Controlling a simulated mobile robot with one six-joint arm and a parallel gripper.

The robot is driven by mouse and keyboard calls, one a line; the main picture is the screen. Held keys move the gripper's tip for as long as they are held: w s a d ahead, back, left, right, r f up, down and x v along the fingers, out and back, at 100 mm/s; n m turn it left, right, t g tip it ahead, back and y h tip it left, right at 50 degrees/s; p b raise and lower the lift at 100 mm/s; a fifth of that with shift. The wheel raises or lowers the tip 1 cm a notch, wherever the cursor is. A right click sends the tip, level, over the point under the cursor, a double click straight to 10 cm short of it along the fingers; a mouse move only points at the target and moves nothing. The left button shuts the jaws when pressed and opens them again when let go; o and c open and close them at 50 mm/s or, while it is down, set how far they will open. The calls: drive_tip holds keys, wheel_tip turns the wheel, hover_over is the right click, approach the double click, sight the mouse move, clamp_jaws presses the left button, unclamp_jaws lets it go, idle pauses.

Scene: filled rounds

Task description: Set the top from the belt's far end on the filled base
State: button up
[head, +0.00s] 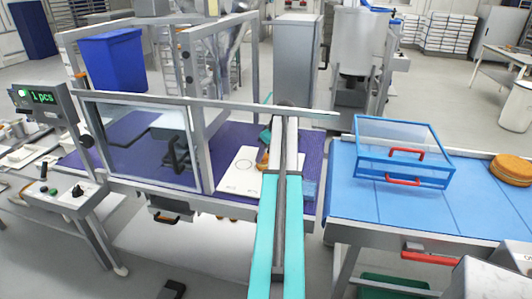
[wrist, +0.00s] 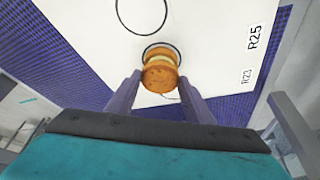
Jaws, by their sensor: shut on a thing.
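My gripper (wrist: 159,79) is shut on a brown round top (wrist: 160,76), held between its two fingers in the wrist view. A pale filling (wrist: 159,57) and the brown edge of the base show just beyond the top, over a circle printed on the white board (wrist: 205,45). The top overlaps the filled base in this view; I cannot tell whether they touch. In the head view my gripper (head: 265,146) is over the right part of the white board (head: 238,181), with a small brown round partly hidden by my arm.
To the right, a blue surface (head: 375,200) carries a clear blue-framed cover (head: 400,160) with red handles. A larger brown round (head: 512,168) stands at its right edge.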

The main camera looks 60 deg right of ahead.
drive_tip(key=shift+f, duration=0.55)
idle(0.8)
drive_tip(key=o, duration=0.8)
drive_tip(key=shift+o, duration=2.6)
drive_tip(key=shift+s, duration=0.1)
drive_tip(key=shift+s+r+p, duration=0.1)
drive_tip(key=shift+r+p, duration=1.2)
drive_tip(key=shift+r, duration=2.2)
